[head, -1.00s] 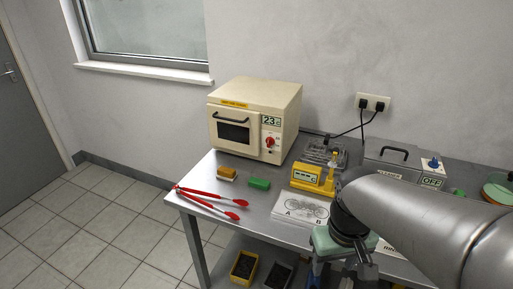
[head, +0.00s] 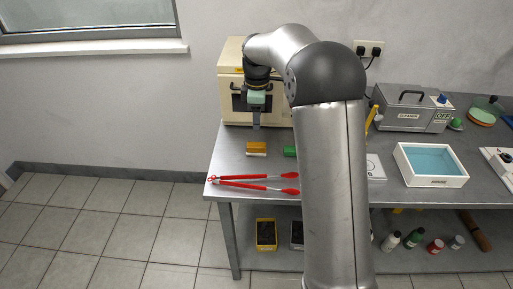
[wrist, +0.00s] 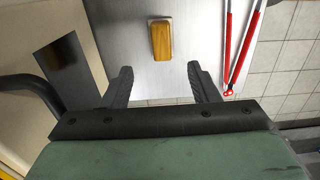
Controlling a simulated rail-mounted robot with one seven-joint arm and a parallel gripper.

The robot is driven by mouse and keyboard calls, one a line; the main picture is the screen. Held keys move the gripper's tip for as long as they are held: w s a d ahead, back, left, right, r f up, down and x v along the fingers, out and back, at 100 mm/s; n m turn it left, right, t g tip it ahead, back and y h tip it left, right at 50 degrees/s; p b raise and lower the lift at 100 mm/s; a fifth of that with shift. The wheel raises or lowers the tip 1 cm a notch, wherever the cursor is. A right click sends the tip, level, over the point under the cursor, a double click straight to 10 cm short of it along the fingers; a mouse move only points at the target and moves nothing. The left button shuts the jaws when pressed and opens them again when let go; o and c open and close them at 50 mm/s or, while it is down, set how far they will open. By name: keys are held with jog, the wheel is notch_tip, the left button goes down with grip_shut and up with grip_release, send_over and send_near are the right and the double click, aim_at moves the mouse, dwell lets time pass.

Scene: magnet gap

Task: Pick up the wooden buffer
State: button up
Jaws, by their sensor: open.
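The wooden buffer (head: 256,147) is a small orange-brown block with a pale lower layer, lying on the metal bench near its left end. In the wrist view the buffer (wrist: 161,42) lies ahead of the fingertips, roughly centred between them and apart from them. My gripper (head: 256,124) points down above and behind the buffer, in front of the cream oven. In the wrist view my gripper (wrist: 160,68) is open with nothing between its two dark fingers.
The cream oven (head: 229,98) stands close behind my gripper; its handle (wrist: 32,88) shows at left in the wrist view. Red tongs (head: 252,183) lie in front of the buffer. A green block (head: 289,151) lies right of it, partly hidden by my arm.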

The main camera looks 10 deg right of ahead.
aim_at(256, 144)
notch_tip(256, 144, down, 11)
jog(key=shift+s+a+f+p, duration=0.1)
jog(key=shift+a+f+p, duration=0.05)
jog(key=shift+p, duration=0.8)
jog(key=c, duration=1.1)
